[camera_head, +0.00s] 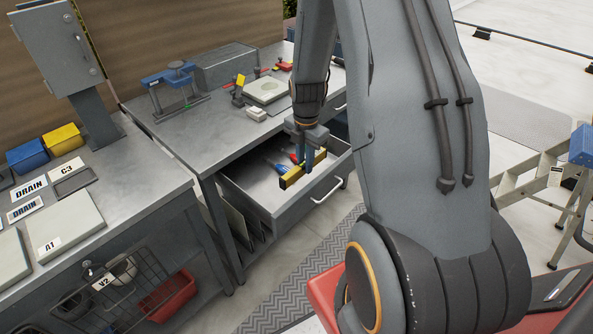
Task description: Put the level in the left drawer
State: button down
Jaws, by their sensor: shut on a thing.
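The level (291,179), a yellow bar with a dark end, is at the open drawer (262,206) of the workbench. My gripper (306,168) points down over the drawer and is shut on the level. Whether the level touches the drawer floor or hangs just above it, I cannot tell. The drawer is pulled out and its light inner floor shows left of the level. Blue-handled and red-handled tools (281,169) lie in it behind the level. My arm hides the right part of the bench.
The bench top (205,128) holds a blue vise (168,75), a pale square device (265,90) and small coloured tools. A second bench (130,185) with labelled plates stands at left. A grey mat (280,298) lies on the floor. A stepladder (535,180) stands at right.

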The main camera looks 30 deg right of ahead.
aim_at(304, 185)
jog(key=shift+f+p, duration=0.7)
jog(key=shift+f, duration=2.35)
jog(key=shift+f, duration=0.15)
jog(key=c, duration=1.7)
grip_release()
jog(key=shift+o, duration=0.2)
